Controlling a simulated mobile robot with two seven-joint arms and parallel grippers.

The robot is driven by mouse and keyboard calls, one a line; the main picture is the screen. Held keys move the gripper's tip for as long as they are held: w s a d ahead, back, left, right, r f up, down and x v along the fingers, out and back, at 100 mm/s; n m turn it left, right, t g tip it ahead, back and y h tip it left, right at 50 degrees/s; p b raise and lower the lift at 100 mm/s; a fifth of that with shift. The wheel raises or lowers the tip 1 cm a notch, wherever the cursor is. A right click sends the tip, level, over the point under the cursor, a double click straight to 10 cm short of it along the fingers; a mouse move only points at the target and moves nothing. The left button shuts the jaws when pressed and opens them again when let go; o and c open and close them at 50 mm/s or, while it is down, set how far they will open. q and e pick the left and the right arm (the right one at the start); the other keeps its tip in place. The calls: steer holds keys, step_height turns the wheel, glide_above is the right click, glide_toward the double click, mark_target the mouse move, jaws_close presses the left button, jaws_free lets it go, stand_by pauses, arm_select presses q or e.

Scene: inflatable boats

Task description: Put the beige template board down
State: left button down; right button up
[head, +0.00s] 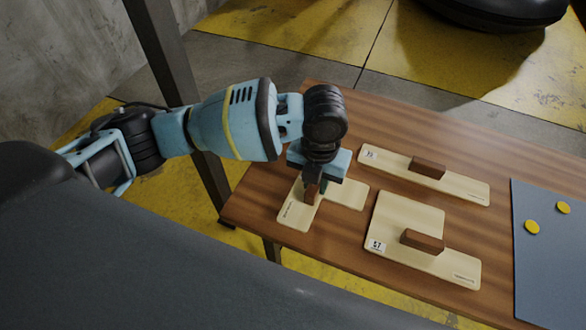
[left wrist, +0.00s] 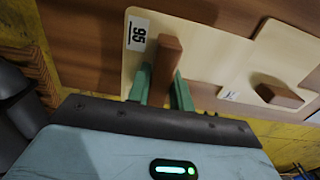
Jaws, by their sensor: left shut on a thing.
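My left gripper (head: 314,188) is shut on the brown block handle (head: 312,193) of a beige template board (head: 296,212). The board is at the left end of the wooden table, partly hidden under the gripper. In the left wrist view the green fingers (left wrist: 161,88) stand on either side of the handle (left wrist: 167,60), and the board (left wrist: 200,45) carries a label reading 95. The board is at or very near the tabletop; I cannot tell whether it touches. My right gripper is not in view.
Two more beige boards with brown handles lie on the wooden table (head: 255,195): a long one (head: 455,184) behind and a stepped one (head: 395,215) to the right. A blue-grey sheet (head: 550,265) with yellow discs (head: 532,227) lies at the right. A dark post (head: 165,45) stands left.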

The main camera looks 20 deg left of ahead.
arm_select(q)
steer(key=w+a, duration=0.1)
steer(key=a, duration=0.1)
steer(key=w+a, duration=0.1)
steer(key=a, duration=0.1)
steer(key=w+a, duration=0.1)
steer(key=a, duration=0.1)
steer(key=shift+w+f, duration=0.1)
steer(key=shift+f, duration=0.2)
steer(key=f, duration=0.1)
steer(key=a+f, duration=0.1)
steer(key=f, duration=0.1)
steer(key=shift+w, duration=0.1)
steer(key=shift+d+f, duration=0.1)
steer(key=shift+f, duration=0.2)
steer(key=shift+f, duration=0.1)
steer(key=c, duration=1.3)
jaws_free()
steer(key=shift+o, duration=0.2)
step_height(320, 180, up, 12)
steer(key=p, duration=0.1)
